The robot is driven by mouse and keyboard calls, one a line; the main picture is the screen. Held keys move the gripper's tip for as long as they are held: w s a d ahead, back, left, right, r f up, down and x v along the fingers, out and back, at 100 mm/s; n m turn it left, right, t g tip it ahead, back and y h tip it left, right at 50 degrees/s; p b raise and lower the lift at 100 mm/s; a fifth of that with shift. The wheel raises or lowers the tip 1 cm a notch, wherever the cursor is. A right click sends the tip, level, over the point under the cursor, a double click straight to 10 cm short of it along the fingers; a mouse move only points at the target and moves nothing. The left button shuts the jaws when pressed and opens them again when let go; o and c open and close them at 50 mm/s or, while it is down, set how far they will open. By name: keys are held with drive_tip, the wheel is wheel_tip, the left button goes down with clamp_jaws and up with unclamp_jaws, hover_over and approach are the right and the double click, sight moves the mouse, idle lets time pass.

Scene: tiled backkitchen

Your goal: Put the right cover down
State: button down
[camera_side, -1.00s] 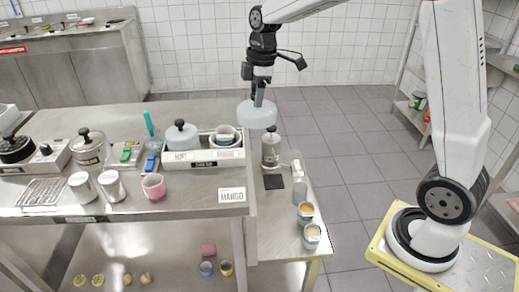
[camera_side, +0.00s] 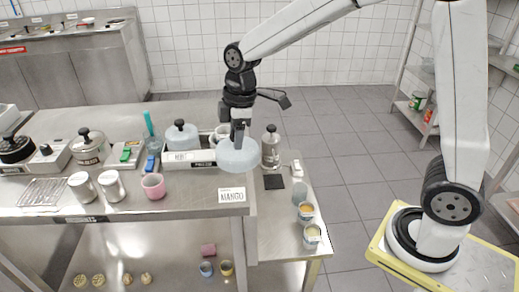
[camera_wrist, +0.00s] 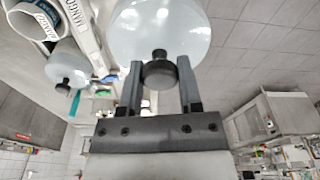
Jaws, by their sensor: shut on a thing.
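My gripper (camera_side: 239,130) is shut on the black knob (camera_wrist: 160,72) of a pale blue, translucent domed cover. The cover (camera_side: 238,155) hangs level in the side view, in front of the right part of the white rack (camera_side: 203,163); its height above the rack is hard to judge. It also fills the top of the wrist view (camera_wrist: 160,28). A second such cover (camera_side: 181,138) sits at the rack's left, and shows in the wrist view (camera_wrist: 68,62). A cup (camera_side: 220,132) at the rack's right is partly hidden behind my gripper.
A MANGO card (camera_side: 232,196) stands at the counter's front edge. A pink cup (camera_side: 153,186) and metal shakers (camera_side: 111,185) stand front left. A bottle (camera_side: 271,147) stands on the side table right of the rack. Tubs (camera_side: 306,211) stand further forward there.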

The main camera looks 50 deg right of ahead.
sight(232, 154)
drive_tip(key=shift+s+a+f, duration=0.3)
drive_tip(key=shift+s+a, duration=0.05)
drive_tip(key=shift+a, duration=0.3)
drive_tip(key=shift+s+a+f, duration=0.25)
drive_tip(key=shift+s+a, duration=0.1)
drive_tip(key=shift+a, duration=0.25)
drive_tip(key=shift+w, duration=0.1)
drive_tip(key=w+a+f, duration=0.2)
drive_tip(key=w+f, duration=0.7)
drive_tip(key=w, duration=0.4)
drive_tip(key=shift+f, duration=0.15)
drive_tip(key=shift+a, duration=0.1)
drive_tip(key=shift+w+f, duration=0.3)
drive_tip(key=shift+f, duration=1.55)
